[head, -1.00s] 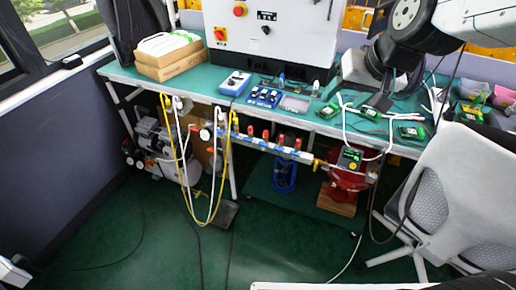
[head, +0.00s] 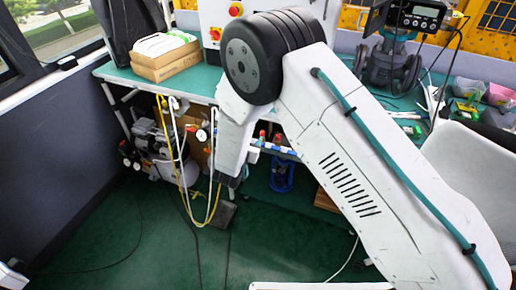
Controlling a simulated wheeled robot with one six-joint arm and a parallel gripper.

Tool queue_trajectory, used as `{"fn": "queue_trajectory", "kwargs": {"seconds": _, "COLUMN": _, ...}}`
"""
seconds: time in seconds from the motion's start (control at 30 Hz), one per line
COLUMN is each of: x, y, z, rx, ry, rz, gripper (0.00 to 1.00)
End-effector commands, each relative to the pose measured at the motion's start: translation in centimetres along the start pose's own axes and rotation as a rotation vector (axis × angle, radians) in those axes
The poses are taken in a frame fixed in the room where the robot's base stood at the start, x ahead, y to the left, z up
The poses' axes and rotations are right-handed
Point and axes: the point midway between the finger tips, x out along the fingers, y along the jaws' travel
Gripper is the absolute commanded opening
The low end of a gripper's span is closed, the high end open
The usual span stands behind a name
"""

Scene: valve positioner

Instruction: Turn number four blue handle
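The valve manifold (head: 283,150) runs below the front edge of the green bench, mostly hidden behind my arm. Two red knobs show on it, one red knob (head: 262,135) close to my forearm and another red knob (head: 277,138) to its right. Blue parts by them are too small to tell apart, and I cannot pick out the number four blue handle. My white arm crosses the view from lower right, bends at a black joint, and points down in front of the manifold's left part. The dark end of my gripper (head: 230,181) shows low; its fingers are not clear.
Yellow and white hoses (head: 184,150) hang left of my forearm. A compressor (head: 150,140) stands under the bench (head: 120,75). A blue device (head: 282,174) stands below the manifold. A grey chair (head: 470,170) is at right.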

Motion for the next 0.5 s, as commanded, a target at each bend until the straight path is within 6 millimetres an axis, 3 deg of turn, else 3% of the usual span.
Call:
{"fn": "queue_trajectory", "kwargs": {"seconds": 0.03, "x": -0.7, "y": 0.4, "z": 2.3, "rx": -0.030, "ry": 0.044, "rz": 0.020, "gripper": 0.58}}
{"fn": "queue_trajectory", "kwargs": {"seconds": 0.2, "x": -2.6, "y": 1.9, "z": 6.1, "rx": -0.094, "ry": 0.176, "rz": 0.076, "gripper": 0.58}}
{"fn": "queue_trajectory", "kwargs": {"seconds": 0.37, "x": -3.3, "y": 2.5, "z": 7.3, "rx": -0.121, "ry": 0.231, "rz": 0.097, "gripper": 0.58}}
{"fn": "queue_trajectory", "kwargs": {"seconds": 0.5, "x": -1.9, "y": 2.8, "z": 6.9, "rx": -0.121, "ry": 0.239, "rz": 0.102, "gripper": 0.58}}
